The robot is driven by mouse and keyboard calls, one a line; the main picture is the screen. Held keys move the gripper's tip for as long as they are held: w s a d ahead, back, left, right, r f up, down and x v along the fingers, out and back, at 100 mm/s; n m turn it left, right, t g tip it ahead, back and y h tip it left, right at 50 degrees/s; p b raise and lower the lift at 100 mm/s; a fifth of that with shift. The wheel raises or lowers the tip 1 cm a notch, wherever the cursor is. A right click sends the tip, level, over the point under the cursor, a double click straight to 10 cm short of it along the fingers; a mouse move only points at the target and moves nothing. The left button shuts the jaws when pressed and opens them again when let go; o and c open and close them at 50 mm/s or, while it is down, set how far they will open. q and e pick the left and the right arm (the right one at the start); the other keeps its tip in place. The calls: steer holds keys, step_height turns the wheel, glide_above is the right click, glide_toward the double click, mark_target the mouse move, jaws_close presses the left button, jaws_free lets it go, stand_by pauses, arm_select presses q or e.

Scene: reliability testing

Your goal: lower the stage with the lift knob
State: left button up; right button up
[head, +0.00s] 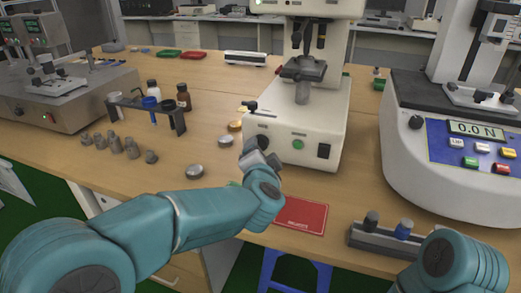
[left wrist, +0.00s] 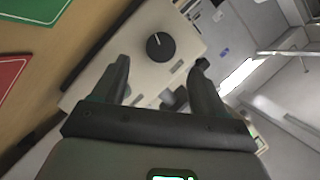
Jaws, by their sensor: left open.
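The pale bench machine (head: 325,110) stands at the centre of the head view, with its dark stage (head: 303,68) on a short grey column above the base. A round black knob with a white pointer line (left wrist: 160,46) is on a pale face in the left wrist view, ahead of and between my fingers, apart from them. In the head view my left gripper (head: 258,158) is in front of the machine's lower left front and partly hides that area. The left gripper (left wrist: 160,85) is open, with nothing between its fingers. My right arm shows at lower right; its gripper is outside the view.
A red mat (head: 300,215) lies in front of the machine. A force tester (head: 450,135) stands on the right, with a grey rack (head: 385,243) before it. A bottle rack (head: 150,105), small weights (head: 115,145) and round tins (head: 195,171) are to the left.

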mark_target(261, 145)
arm_select(q)
steer(key=x, duration=0.6)
steer(key=shift+w, duration=0.15)
